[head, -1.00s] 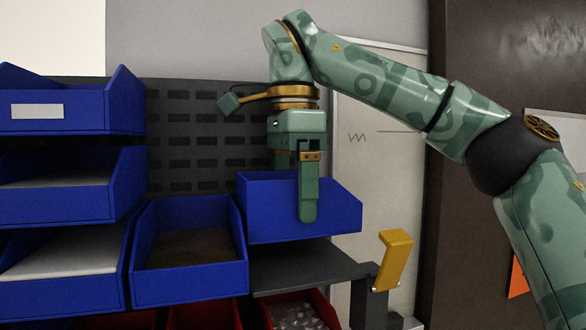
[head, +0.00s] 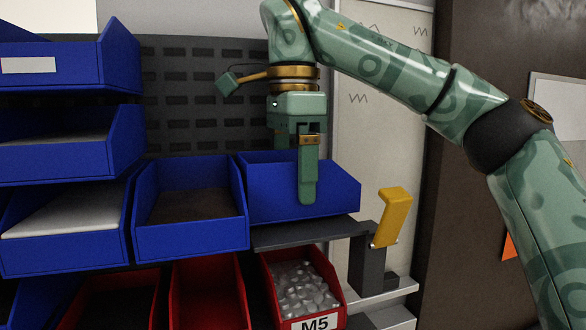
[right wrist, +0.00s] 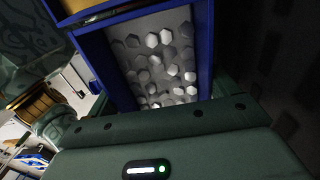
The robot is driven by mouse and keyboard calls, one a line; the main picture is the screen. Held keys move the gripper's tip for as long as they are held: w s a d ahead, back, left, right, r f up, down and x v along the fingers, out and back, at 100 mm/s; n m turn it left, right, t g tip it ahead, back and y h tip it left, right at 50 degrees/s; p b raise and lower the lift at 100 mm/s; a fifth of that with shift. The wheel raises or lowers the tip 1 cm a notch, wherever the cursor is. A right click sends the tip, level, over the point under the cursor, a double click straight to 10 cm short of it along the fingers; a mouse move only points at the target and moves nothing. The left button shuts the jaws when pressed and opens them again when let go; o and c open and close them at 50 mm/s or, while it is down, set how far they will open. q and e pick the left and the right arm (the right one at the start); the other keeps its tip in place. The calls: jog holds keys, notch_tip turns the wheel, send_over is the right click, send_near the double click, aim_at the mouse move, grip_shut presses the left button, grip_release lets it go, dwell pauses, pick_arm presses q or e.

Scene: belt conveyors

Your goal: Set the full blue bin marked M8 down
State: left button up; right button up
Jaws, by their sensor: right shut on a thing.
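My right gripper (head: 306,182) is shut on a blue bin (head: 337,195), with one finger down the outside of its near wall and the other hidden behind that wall. In the right wrist view, the bin's blue wall (right wrist: 204,48) surrounds many grey hexagonal pieces (right wrist: 160,62). No M8 mark shows on the faces I see. The bin looks level, at or just above a dark grey shelf plate (head: 305,236); I cannot tell whether it touches. My left gripper is not in view.
A blue bin (head: 190,240) stands close to the left of the held one. More blue bins (head: 55,158) are stacked further left. Red bins sit below, one marked M5 (head: 315,322). A yellow lever (head: 392,218) on a dark post (head: 368,265) rises just right of the plate.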

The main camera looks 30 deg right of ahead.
jog(key=shift+f, duration=0.35)
jog(key=o, duration=1.3)
jog(key=shift+c, duration=0.2)
jog(key=shift+r, duration=0.1)
notch_tip(320, 180, up, 12)
